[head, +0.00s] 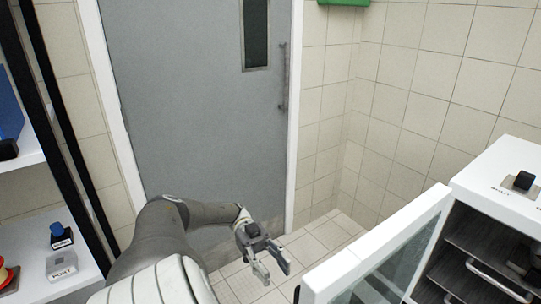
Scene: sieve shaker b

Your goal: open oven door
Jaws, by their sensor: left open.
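The oven (487,190) is a white cabinet at the lower right. Its door (385,258), white-framed with a glass pane, stands swung open to the left of the cabinet. Inside the oven are dark shelves (480,250) and a pale metal handle or rack bar (497,281). My left gripper (275,273) is open and empty, to the left of the door's outer edge and apart from it in the picture. The lower part of the oven and door is cut off by the frame. My right gripper is not in view.
A grey room door (195,100) with a narrow window and long handle stands behind my left arm. Shelves (40,245) with small labelled items stand at the left. Tiled floor (320,240) shows between the room door and the oven door.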

